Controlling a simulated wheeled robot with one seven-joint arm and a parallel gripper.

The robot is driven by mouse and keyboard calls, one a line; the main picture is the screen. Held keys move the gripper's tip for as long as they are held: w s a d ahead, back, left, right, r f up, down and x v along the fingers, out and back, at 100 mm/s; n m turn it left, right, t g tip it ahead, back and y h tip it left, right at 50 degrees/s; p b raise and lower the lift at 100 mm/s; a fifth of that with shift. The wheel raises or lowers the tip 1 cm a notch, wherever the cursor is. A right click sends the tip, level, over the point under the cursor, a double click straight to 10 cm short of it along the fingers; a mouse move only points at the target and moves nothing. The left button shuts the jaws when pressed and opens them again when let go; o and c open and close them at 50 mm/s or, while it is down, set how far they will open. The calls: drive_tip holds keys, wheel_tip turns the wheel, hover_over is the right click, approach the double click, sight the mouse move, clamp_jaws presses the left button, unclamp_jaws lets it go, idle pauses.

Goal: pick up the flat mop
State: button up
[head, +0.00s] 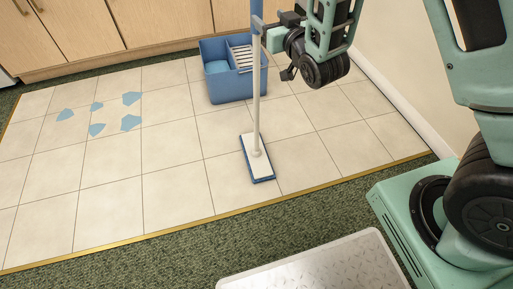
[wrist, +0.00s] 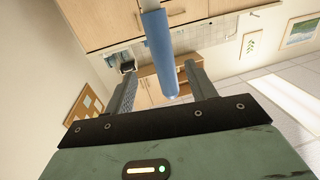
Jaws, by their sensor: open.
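The flat mop (head: 257,110) stands upright on the tiles, with a white pole and a flat white-and-blue head (head: 257,160). Its blue upper grip runs out of the top of the head view. In the wrist view the blue grip (wrist: 160,50) shows between my two fingers, its rounded end near them. My gripper (head: 268,28) is at the upper part of the pole in the head view. In the wrist view my gripper (wrist: 160,68) is open, its fingers apart on either side of the grip. I cannot tell whether either finger touches it.
A blue bucket (head: 215,90) with a white slatted wringer (head: 241,54) stands just behind the mop. Several light-blue patches (head: 131,122) lie on the tiles at left. Wooden cabinets (head: 70,40) line the back. A pale wall (head: 400,70) is at right. Open tile lies left of the mop.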

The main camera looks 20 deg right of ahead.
sight(261, 11)
drive_tip(key=w, duration=0.4)
drive_tip(key=shift+a, duration=0.35)
drive_tip(key=w+b, duration=0.1)
drive_tip(key=w, duration=0.1)
drive_tip(key=w+a+b, duration=0.1)
drive_tip(key=w, duration=0.2)
drive_tip(key=shift+a+f, duration=0.1)
drive_tip(key=shift+a, duration=0.05)
clamp_jaws()
